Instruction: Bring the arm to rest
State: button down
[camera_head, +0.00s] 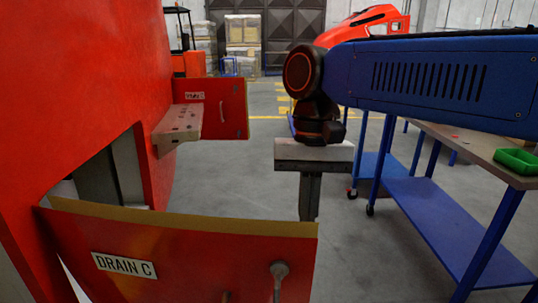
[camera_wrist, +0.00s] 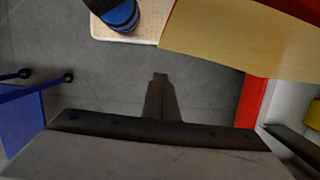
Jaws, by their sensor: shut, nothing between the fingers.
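My arm reaches in from the right in the head view, and my gripper (camera_head: 309,217) hangs from its wrist with the fingers pointing down. The fingers are together and hold nothing. They hang in free air just behind the right end of the open red hatch door marked DRAIN C (camera_head: 190,262); I cannot tell the exact gap. In the wrist view my shut gripper (camera_wrist: 160,76) shows dark against the grey floor. The tan inner face of a red-edged panel (camera_wrist: 245,35) lies to its upper right.
The red train nose (camera_head: 80,90) fills the left. A second open hatch door (camera_head: 226,108) stands farther back. A blue-legged workbench (camera_head: 455,215) with a green tray (camera_head: 517,161) stands at right. Grey floor lies open between train and bench. Boxes (camera_head: 243,32) stand far behind.

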jog(key=s+d+f+t, duration=0.1)
jog(key=d+f+t, duration=0.2)
jog(key=d+f, duration=0.5)
jog(key=s+d+f+t, duration=0.2)
jog(key=d+f+t, duration=0.2)
jog(key=d+f, duration=0.4)
jog(key=d, duration=0.4)
jog(key=shift+d+n, duration=0.25)
jog(key=shift+n, duration=0.05)
